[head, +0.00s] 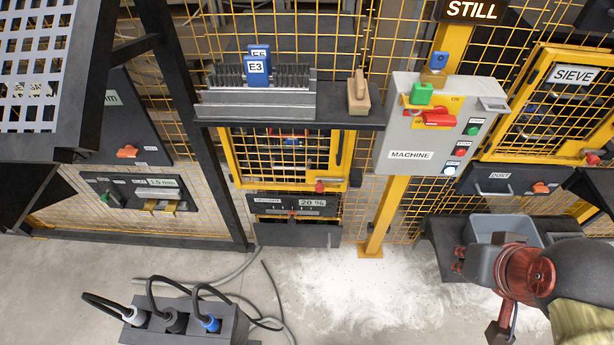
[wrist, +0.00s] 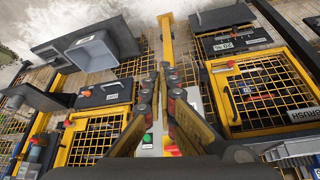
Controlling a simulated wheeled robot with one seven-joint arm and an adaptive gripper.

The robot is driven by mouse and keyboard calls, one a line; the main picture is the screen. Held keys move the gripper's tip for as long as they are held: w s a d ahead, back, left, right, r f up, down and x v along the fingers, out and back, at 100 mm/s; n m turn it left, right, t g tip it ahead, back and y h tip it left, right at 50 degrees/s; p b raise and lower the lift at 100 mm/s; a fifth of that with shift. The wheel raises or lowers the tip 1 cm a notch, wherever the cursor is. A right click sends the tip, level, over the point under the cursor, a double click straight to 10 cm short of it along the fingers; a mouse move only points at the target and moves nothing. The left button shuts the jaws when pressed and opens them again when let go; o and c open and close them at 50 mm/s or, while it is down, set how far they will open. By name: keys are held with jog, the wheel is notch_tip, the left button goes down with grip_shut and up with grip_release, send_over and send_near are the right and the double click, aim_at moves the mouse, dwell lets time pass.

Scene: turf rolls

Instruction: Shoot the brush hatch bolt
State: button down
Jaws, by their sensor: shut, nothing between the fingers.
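The brush hatch (head: 228,165) is a yellow-framed mesh door under the grey shelf in the head view. In the wrist view it shows at the right (wrist: 288,128), upside down, with a BRUSH label. A small red bolt knob (head: 320,187) sits at its lower right corner; it also shows in the wrist view (wrist: 230,64). I cannot tell how far the bolt reaches. My gripper (head: 459,260) is at the right of the head view, well apart from the hatch. In the wrist view its fingers (wrist: 162,74) are together and empty.
A grey machine panel (head: 410,155) on a yellow post stands between the hatch and my gripper. The SIEVE hatch (head: 545,60) and a grey tub (head: 480,227) are at the right. A dark box with cables (head: 235,325) lies at the front left.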

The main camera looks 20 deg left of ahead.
jog(key=shift+w+a, duration=0.1)
jog(key=shift+w, duration=0.2)
